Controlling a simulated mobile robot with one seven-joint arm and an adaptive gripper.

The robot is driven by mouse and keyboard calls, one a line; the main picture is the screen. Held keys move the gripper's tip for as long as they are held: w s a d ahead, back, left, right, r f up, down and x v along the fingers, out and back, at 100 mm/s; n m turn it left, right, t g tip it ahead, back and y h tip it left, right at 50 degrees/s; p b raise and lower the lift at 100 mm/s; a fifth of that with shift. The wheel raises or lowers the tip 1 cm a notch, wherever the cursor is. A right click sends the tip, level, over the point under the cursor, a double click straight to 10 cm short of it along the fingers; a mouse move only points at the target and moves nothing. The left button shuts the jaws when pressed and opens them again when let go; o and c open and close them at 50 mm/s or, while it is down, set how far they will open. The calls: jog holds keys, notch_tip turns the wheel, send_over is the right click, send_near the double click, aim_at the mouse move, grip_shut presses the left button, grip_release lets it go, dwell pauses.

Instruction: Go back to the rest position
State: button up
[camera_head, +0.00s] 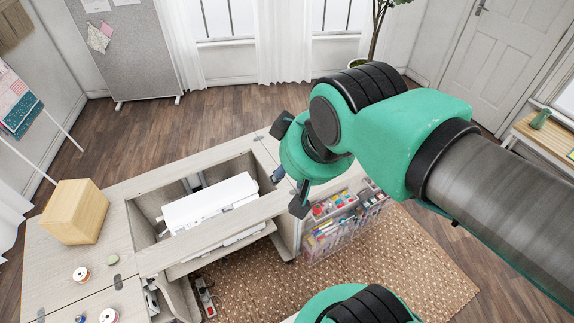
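My arm reaches in from the right in the head view. My gripper (288,187) hangs at its end, over the right part of the sewing cabinet (70,290). Only dark bits of the gripper show past the green wrist, so its opening is hidden and I cannot tell whether it is open or shut. I see nothing held in it. A white sewing machine (209,200) sits in the cabinet's recess, left of my gripper.
A wooden box (75,212), thread spools (81,274) and a small green item (113,260) are on the left top. The open door (340,222) holds colourful supplies. A woven rug (415,265) lies on the floor. A side table (545,138) stands right.

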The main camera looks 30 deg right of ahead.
jog(key=shift+f+b, duration=2.4)
jog(key=shift+f, duration=0.05)
